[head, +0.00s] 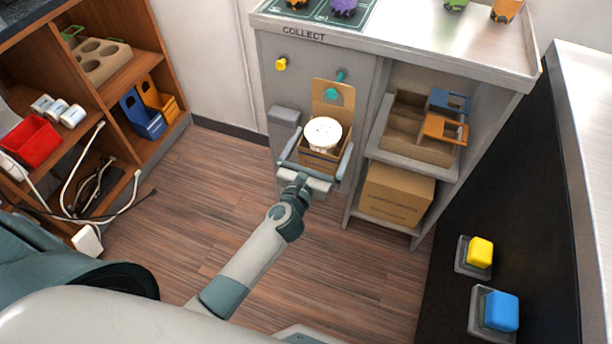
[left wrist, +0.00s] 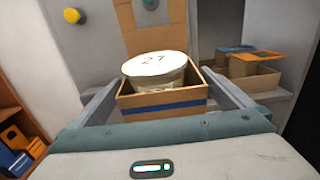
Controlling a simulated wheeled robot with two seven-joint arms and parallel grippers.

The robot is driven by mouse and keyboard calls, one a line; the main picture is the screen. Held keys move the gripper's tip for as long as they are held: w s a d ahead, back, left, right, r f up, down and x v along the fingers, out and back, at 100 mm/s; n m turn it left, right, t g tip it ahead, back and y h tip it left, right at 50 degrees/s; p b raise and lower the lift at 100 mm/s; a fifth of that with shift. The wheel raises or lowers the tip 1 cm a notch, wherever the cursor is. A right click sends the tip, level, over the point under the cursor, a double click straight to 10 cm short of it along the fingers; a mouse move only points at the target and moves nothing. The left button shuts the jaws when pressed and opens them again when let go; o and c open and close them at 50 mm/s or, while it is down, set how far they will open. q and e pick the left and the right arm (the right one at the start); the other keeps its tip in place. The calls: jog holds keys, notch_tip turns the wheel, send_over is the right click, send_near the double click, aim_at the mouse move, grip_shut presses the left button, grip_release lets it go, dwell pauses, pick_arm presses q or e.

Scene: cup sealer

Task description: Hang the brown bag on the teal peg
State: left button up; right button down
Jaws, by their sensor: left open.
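The brown bag (head: 319,160) is an open-topped carton with a tall back panel, upright against the grey cabinet front. A white-lidded cup (head: 323,132) sits in it; the lid reads "27" in the left wrist view (left wrist: 155,63). The teal peg (head: 331,95) shows its round tip in front of the back panel, apparently through the handle opening. Its base shows above the panel's top edge. My left gripper (head: 322,143) is open, one finger on each side of the bag (left wrist: 165,105). Finger contact cannot be told. The wrist view cuts off the peg. My right gripper is not seen.
A yellow peg (head: 281,64) is left of the teal one. Right of the bag, a shelf holds a brown tray (head: 408,128) with blue and orange carriers; a cardboard box (head: 396,194) stands below. Wooden shelves (head: 135,75) stand at left.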

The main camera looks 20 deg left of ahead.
pick_arm(q)
jog(key=s+b, duration=0.1)
jog(key=s, duration=1)
jog(key=shift+s, duration=0.3)
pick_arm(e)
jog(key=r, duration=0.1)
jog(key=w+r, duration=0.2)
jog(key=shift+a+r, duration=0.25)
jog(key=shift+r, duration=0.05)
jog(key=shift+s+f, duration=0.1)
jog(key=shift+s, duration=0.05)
